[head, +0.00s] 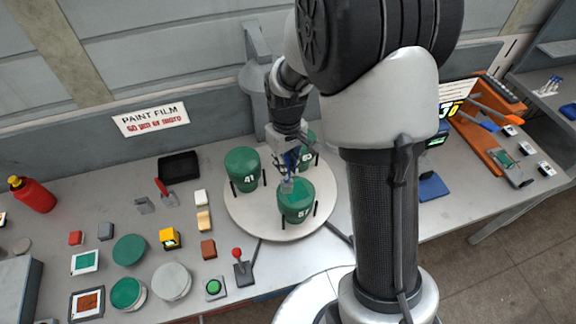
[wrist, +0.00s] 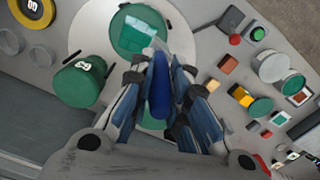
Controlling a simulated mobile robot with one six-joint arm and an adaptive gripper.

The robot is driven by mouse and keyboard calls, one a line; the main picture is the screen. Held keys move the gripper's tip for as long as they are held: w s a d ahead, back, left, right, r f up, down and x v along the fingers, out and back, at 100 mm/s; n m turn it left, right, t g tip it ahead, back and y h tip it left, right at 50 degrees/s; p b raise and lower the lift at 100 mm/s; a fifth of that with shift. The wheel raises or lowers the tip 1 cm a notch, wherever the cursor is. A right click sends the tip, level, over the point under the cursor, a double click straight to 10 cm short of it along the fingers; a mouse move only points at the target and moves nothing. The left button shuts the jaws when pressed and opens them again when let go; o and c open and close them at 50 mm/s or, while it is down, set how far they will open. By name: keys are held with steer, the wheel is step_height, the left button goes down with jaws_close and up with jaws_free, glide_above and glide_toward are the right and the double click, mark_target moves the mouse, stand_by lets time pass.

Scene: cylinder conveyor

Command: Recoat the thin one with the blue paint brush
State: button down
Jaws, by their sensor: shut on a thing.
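My gripper (head: 287,168) points down over the round white turntable (head: 240,213). It is shut on the blue brush (wrist: 160,88), whose handle shows between the fingers in the wrist view. The brush end is over the top of the front green cylinder (head: 297,203), marked 57; I cannot tell whether it touches. That top also shows in the wrist view (wrist: 128,38), with a pale patch on it. A green cylinder marked 41 (head: 242,168) stands at the left of the turntable. A third green cylinder (head: 311,137) is mostly hidden behind my gripper.
A wall sign (head: 152,118) reads "PAINT FILM", 60 µm or more. Green round lids or pots (head: 130,250), a red-knobbed lever (head: 242,268), a green button (head: 213,287) and small blocks lie left of the turntable. A red bottle (head: 35,195) stands far left.

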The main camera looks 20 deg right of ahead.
steer(key=shift+d+r+p, duration=0.1)
steer(key=shift+r+p, duration=0.5)
steer(key=shift+r, duration=0.55)
steer(key=shift+f, duration=0.1)
